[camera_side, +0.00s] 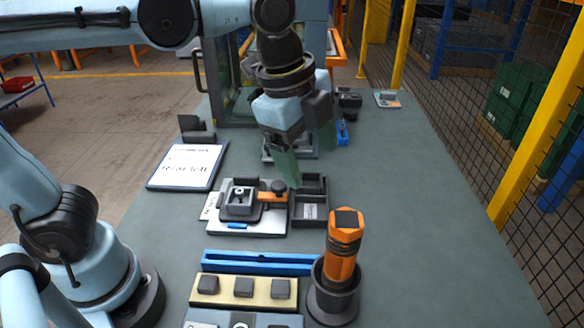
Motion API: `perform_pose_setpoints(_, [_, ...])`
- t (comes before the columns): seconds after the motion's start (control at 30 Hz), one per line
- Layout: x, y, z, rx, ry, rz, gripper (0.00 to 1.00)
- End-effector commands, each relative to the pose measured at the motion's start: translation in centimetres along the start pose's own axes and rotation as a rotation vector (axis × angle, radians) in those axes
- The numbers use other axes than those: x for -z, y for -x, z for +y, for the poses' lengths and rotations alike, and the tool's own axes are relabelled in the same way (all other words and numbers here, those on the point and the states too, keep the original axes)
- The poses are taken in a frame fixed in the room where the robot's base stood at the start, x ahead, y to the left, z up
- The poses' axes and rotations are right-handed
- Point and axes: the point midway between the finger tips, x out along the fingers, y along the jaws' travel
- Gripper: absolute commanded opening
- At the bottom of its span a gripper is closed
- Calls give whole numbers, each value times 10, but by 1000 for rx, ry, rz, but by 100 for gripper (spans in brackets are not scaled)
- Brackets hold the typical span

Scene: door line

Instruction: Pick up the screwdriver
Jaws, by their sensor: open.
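The screwdriver (343,249) has an orange body with dark rings and a dark cap. It stands upright in a round black holder (333,303) at the front of the table; its lower end is hidden inside the holder. My gripper (308,160) has green fingers, spread apart with nothing seen between them. It hangs over the middle of the table, behind the screwdriver and a little to its left in the picture, well clear of it.
A fixture with an orange clamp (270,196) and a black compartment tray (310,205) lie below my gripper. A blue rail (262,262) and a beige block strip (243,292) lie left of the holder. The table's right side (430,220) is clear.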

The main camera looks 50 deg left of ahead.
Motion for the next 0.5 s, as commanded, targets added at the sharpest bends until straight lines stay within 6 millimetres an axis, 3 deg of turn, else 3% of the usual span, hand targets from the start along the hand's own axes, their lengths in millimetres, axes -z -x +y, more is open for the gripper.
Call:
perform_pose_setpoints(0.03, [19, 6, 1, -39, -153, -6, 79])
perform_pose_setpoints(0.2, [68, 20, 13, -164, -641, -13, 79])
perform_pose_setpoints(0.33, [92, 28, 22, -231, -896, -6, 79])
perform_pose_setpoints(0.5, [104, 31, 29, -270, -1043, 2, 79])
